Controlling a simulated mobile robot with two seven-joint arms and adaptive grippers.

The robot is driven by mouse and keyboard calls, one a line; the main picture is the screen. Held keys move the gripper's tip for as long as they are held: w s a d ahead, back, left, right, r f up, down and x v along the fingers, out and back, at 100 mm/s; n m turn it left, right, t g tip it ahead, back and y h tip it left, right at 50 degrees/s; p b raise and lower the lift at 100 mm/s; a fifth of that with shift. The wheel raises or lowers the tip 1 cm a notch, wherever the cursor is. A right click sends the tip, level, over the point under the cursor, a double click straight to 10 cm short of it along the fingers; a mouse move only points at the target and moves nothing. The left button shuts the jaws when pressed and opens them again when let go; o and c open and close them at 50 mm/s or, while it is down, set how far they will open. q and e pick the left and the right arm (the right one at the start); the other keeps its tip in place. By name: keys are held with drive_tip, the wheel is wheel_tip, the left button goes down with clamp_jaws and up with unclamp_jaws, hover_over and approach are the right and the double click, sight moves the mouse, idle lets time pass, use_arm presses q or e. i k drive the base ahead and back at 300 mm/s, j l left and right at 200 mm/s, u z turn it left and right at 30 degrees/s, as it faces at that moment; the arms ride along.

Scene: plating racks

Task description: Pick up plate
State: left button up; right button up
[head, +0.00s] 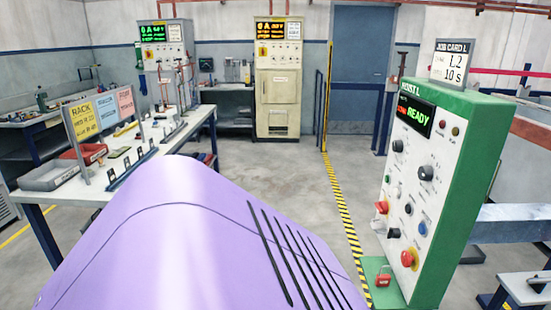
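No plate can be made out for certain in the head view. On the workbench (88,192) at the left stand a grey bin (50,178), a red bin (84,154) and several small dark upright pieces along the front edge. Neither of my grippers is in view.
Signs (82,122) reading RACK stand on the bench. A green and white control console (408,180) showing READY stands at the right, with a job card (452,62) on top. Cabinets (279,85) line the back. Grey floor (270,165) between bench and console is clear.

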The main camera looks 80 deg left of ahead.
sight(112, 177)
drive_tip(key=u, duration=3.75)
drive_tip(key=i+l+u, duration=0.35)
drive_tip(key=i+l, duration=0.75)
drive_tip(key=i, duration=0.05)
